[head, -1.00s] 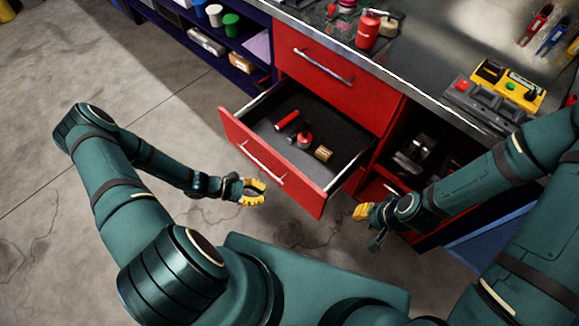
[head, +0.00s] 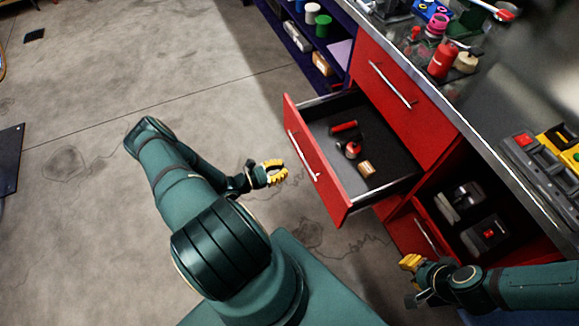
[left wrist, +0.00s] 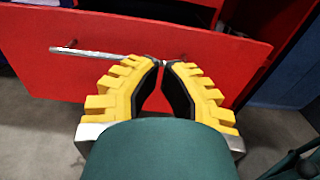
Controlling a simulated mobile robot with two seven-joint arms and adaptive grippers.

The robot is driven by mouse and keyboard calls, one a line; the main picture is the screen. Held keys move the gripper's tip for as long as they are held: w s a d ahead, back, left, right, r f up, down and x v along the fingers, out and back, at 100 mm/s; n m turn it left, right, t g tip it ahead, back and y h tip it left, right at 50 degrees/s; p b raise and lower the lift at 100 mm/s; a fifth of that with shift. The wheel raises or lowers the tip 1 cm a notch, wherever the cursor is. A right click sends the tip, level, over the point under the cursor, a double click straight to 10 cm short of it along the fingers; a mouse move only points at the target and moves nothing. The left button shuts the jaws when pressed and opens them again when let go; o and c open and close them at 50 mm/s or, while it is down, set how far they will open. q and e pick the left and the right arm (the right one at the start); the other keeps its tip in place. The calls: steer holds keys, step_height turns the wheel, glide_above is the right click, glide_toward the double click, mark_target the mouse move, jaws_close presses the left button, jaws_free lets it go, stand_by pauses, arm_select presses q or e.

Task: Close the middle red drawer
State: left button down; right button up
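The middle red drawer (head: 318,165) stands pulled out from the red cabinet, with a silver handle (head: 303,155) on its front. A red-handled tool, a red and dark item and a tan cylinder lie inside. My left gripper (head: 284,172) is in front of the drawer face, apart from it in the head view.
A closed red drawer (head: 405,95) is above the open one. Below and right are an open dark shelf with boxes (head: 487,232) and a lower red front (head: 415,232). The worktop holds a red bottle (head: 442,60) and tools.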

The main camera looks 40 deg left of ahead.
mark_target(318, 156)
arm_select(q)
steer(key=b+x, duration=0.1)
steer(key=x, duration=1.1)
steer(key=shift+d+r, duration=0.1)
arm_select(e)
steer(key=shift+w+f, duration=0.15)
steer(key=shift+f, duration=0.55)
steer(key=shift+d, duration=0.1)
